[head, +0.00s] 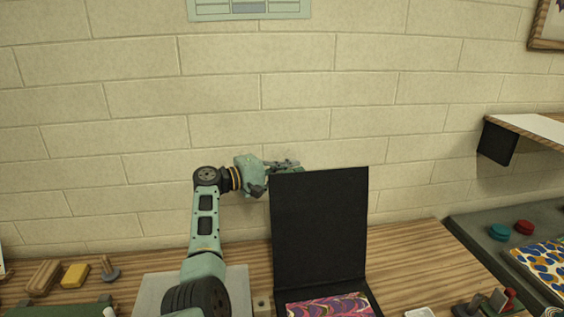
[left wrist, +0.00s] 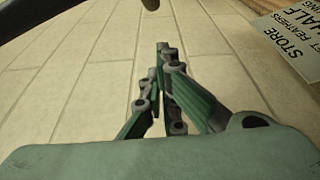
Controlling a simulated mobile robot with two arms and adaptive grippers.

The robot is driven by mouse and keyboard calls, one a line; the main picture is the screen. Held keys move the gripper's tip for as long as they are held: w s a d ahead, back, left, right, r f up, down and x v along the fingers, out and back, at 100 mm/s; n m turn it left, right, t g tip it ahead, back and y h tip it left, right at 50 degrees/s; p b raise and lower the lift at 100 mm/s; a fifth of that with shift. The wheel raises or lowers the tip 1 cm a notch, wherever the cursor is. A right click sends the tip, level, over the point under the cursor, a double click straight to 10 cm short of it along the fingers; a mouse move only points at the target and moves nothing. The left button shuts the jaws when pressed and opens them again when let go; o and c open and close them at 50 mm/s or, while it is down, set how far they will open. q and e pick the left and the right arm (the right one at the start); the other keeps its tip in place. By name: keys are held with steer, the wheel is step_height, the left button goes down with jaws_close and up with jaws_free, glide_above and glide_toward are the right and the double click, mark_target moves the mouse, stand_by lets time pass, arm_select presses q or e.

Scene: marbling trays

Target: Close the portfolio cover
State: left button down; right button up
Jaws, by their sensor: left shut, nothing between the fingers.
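The portfolio's black cover (head: 320,225) stands open and upright in the head view. A marbled pink and purple sheet (head: 330,306) lies in the portfolio at the bottom of the picture. My left gripper (head: 292,163) is at the cover's top left corner; its fingertips show just above the top edge, and I cannot tell if they touch it. In the left wrist view the left gripper (left wrist: 162,50) is shut with nothing between its fingers, and the cover is not clearly seen there. My right gripper is not in view.
A wooden table (head: 415,262) runs along the brick wall. A yellow block (head: 75,274) and wooden tools lie at left, a white dish (head: 420,312) at front right. A dark surface with teal (head: 499,231) and red pots (head: 524,227) is at right, below a shelf (head: 530,127).

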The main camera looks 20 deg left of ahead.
arm_select(q)
steer(key=s+p, duration=0.1)
steer(key=s+d, duration=0.1)
steer(key=shift+s+d+r+p, duration=0.2)
steer(key=shift+s+d+p, duration=0.1)
steer(key=shift+s+p, duration=0.05)
